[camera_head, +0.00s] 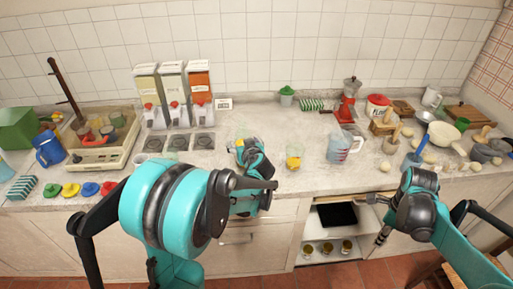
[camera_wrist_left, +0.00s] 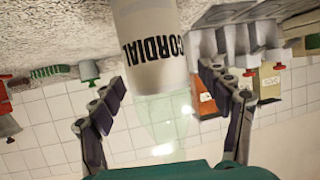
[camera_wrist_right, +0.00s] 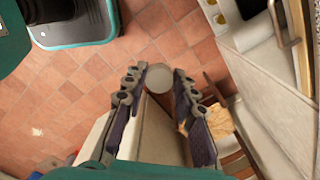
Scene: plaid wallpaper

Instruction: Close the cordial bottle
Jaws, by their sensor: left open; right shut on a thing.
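The cordial bottle (camera_wrist_left: 150,50) fills the middle of the left wrist view, which is upside down. It has a white label reading CORDIAL and a pale green see-through neck (camera_wrist_left: 160,118). My left gripper (camera_wrist_left: 170,90) is open, with one finger on each side of the bottle. In the head view my left gripper (camera_head: 245,152) is over the counter, and my arm and hand hide most of the bottle. My right gripper (camera_wrist_right: 160,82) is shut on a round whitish cap (camera_wrist_right: 159,78). In the head view my right gripper (camera_head: 375,218) is in front of the counter's edge, away from the bottle.
On the counter (camera_head: 220,160), a glass with yellow contents (camera_head: 293,161) and a measuring jug (camera_head: 343,147) stand right of my left gripper. Drink dispensers (camera_head: 174,95) stand behind. A dish rack (camera_head: 100,147) is at left. An open niche (camera_head: 310,222) is below the counter.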

